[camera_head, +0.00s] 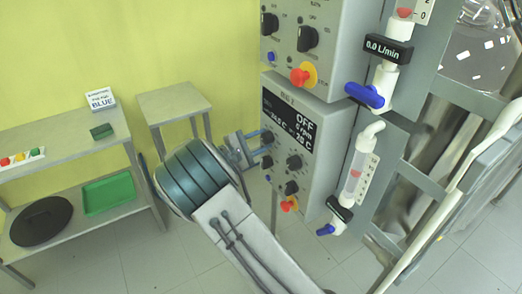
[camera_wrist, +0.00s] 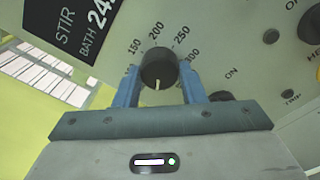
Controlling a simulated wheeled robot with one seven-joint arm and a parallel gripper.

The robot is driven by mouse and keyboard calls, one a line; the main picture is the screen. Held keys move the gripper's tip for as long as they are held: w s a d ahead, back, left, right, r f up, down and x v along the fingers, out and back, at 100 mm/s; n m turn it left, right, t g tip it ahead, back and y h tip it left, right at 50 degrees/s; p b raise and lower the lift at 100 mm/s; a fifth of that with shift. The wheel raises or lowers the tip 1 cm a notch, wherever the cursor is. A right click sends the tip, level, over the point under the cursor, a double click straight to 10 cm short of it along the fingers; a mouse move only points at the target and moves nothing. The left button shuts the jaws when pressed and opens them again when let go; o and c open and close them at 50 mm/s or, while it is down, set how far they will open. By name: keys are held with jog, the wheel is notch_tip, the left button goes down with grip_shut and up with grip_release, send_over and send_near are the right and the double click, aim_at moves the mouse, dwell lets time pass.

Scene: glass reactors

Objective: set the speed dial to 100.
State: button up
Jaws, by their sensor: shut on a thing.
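The speed dial (camera_wrist: 158,66) is a round black knob ringed by the numbers 150, 200, 250 and 300 in the wrist view. Its white pointer line faces the bottom of the picture, away from those numbers. My gripper (camera_wrist: 160,88) has its two blue fingers on either side of the knob, shut on it. The left finger hides part of the scale. In the head view my gripper (camera_head: 261,141) reaches the left edge of the lower control box (camera_head: 330,135). The display (camera_head: 288,122) there shows OFF and 0 rpm.
Two more black knobs (camera_head: 293,161) and a red-yellow button (camera_head: 289,205) sit close by on the same panel. An upper control box (camera_head: 335,40) is above. Flow tubes with blue valves (camera_head: 365,95) stand to the right. A small table (camera_head: 174,101) stands behind left.

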jog(key=m+b, duration=0.2)
jog(key=b, duration=0.1)
jog(key=f+m+b, duration=0.1)
jog(key=m+b, duration=0.1)
jog(key=b, duration=0.2)
jog(key=shift+m+b, duration=0.3)
jog(key=shift+m, duration=0.1)
jog(key=m+b, duration=0.4)
jog(key=b, duration=0.3)
jog(key=shift+m+b, duration=0.35)
jog(key=shift+m, duration=0.05)
jog(key=m+b, duration=0.1)
jog(key=b, duration=0.1)
jog(key=m+b, duration=0.1)
jog(key=b, duration=0.1)
jog(key=m+b, duration=0.2)
jog(key=shift+r+g+h, duration=0.25)
jog(key=shift+g+h, duration=0.05)
jog(key=shift+h, duration=0.1)
jog(key=shift+w+r+m+b, duration=0.1)
jog(key=shift+r+m+b, duration=0.1)
jog(key=shift+m+b, duration=0.65)
jog(key=shift+r, duration=0.1)
jog(key=o, duration=1)
jog(key=shift+a, duration=0.1)
